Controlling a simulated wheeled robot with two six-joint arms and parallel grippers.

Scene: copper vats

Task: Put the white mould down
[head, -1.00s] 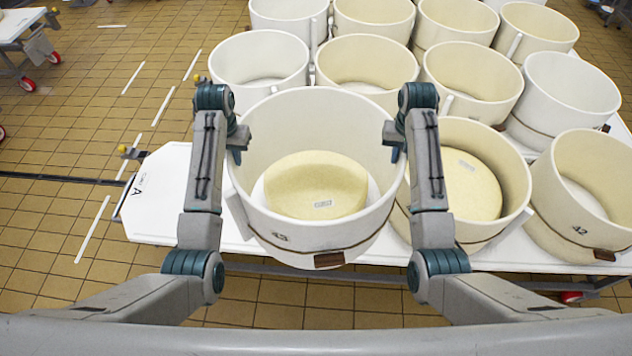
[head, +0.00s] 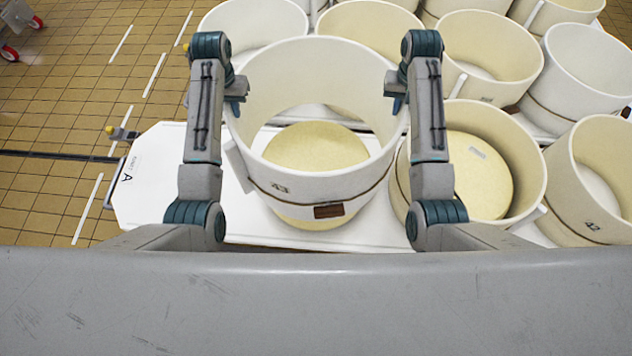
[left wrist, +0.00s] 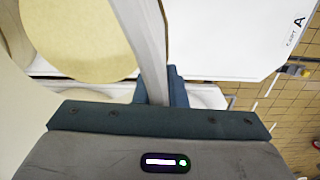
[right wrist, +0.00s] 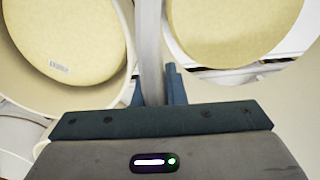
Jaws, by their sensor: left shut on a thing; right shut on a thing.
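The white mould (head: 345,190), a bottomless ring marked 43, hangs upright above the white table (head: 150,195). A pale yellow cheese wheel (head: 315,148) shows through its open middle and again below its lower edge. The wheel rests on the table, apart from the lifted mould. My left gripper (head: 236,104) is shut on the mould's left wall, seen edge-on in the left wrist view (left wrist: 143,35). My right gripper (head: 396,103) is shut on its right wall, which also shows in the right wrist view (right wrist: 149,40). The fingertips are partly hidden.
Close on the right, another mould (head: 525,170) stands around a labelled cheese wheel (head: 485,180). Several more moulds fill the table behind and right, including one marked 42 (head: 590,210). The table's left end, marked A, is bare. Tiled floor (head: 60,110) lies beyond it.

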